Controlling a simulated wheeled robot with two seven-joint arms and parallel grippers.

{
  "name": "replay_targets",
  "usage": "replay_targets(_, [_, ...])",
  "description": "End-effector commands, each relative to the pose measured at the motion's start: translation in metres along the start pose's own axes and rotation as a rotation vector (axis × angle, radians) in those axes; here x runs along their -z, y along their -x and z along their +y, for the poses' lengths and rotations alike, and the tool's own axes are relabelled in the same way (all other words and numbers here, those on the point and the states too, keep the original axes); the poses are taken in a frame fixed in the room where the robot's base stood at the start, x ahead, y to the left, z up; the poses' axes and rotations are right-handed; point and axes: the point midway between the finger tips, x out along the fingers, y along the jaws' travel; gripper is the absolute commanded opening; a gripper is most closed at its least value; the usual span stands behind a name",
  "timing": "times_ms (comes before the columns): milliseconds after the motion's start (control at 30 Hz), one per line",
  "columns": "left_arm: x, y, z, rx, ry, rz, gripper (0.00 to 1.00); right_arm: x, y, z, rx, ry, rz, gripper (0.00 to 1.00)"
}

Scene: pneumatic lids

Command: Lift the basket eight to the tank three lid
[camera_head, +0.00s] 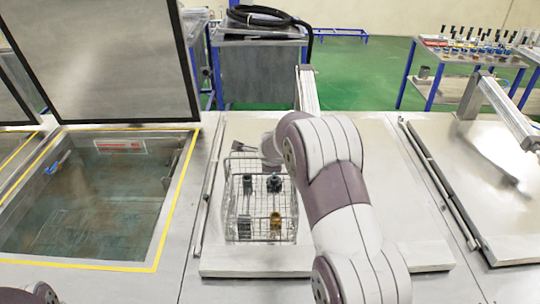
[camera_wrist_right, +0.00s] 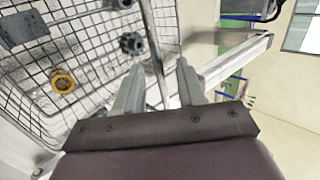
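The wire basket (camera_head: 232,215) stands upright on a closed, flat grey lid (camera_head: 225,262) in the middle of the head view. It holds several small dark, grey and yellow-brown parts. I can read no numbers on basket or lids. My right arm reaches over that lid, and my right gripper (camera_head: 268,150) is at the basket's far top side, mostly hidden there. In the right wrist view the right gripper (camera_wrist_right: 159,66) has its fingers apart, with a thin metal bar of the basket (camera_wrist_right: 154,45) seen between them; contact cannot be told. My left gripper is outside the view.
An open tank (camera_head: 85,220) with liquid and a yellow border is at left, its lid (camera_head: 110,60) raised. Another closed lid (camera_head: 490,190) with a pneumatic arm (camera_head: 510,112) is at right. A blue-legged table (camera_head: 465,55) with small parts stands behind.

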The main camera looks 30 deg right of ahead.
Motion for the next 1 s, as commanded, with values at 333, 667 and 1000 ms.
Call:
replay_targets(333, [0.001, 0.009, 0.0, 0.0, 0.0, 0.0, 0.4, -0.001, 0.063, -0.005, 0.009, -0.001, -0.003, 0.4])
replay_targets(667, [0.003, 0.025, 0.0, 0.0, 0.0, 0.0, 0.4, -0.001, 0.126, -0.004, 0.01, -0.002, -0.003, 0.4])
replay_targets(1000, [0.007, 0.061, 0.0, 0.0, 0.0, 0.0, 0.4, -0.002, 0.154, -0.027, 0.01, -0.002, -0.003, 0.4])
